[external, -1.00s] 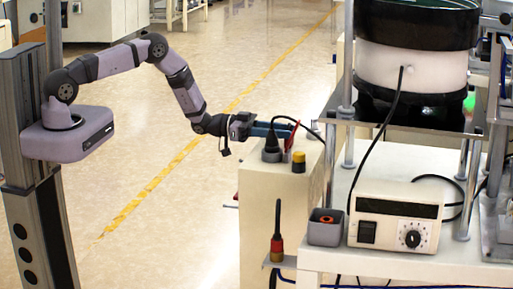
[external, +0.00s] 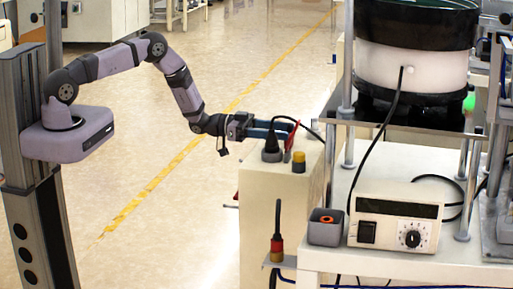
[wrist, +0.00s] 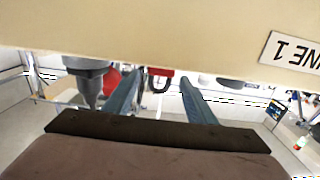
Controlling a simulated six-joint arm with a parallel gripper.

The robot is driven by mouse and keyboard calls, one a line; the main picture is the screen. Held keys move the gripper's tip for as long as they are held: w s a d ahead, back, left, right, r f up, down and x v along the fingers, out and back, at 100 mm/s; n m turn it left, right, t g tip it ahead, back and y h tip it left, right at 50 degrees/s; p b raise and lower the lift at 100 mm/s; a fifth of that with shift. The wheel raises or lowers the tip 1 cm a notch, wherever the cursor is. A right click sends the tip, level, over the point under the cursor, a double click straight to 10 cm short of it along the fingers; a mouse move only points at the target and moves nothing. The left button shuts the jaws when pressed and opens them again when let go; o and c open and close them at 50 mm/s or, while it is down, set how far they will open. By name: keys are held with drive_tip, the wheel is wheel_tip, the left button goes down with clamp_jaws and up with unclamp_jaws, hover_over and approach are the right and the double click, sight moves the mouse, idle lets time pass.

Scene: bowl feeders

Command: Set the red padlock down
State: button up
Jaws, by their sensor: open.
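My gripper (external: 284,131) reaches over the pale cabinet top at the centre, its two blue fingers apart. In the wrist view the fingers (wrist: 162,98) are also spread with a gap between them. A small red piece with a loop (wrist: 160,72), which looks like the red padlock, shows between them at the cabinet edge; I cannot tell whether it touches a finger. A narrow red shape (external: 289,146) stands slanted by the fingertips in the external view; whether it is the padlock or another part is unclear.
A grey cup (external: 325,232) and a control box (external: 395,222) are on the right. Open floor lies left.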

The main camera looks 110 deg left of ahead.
drive_tip(key=s+b, duration=0.1)
drive_tip(key=s, duration=1)
drive_tip(key=shift+s+b, duration=0.15)
drive_tip(key=shift+b, duration=0.25)
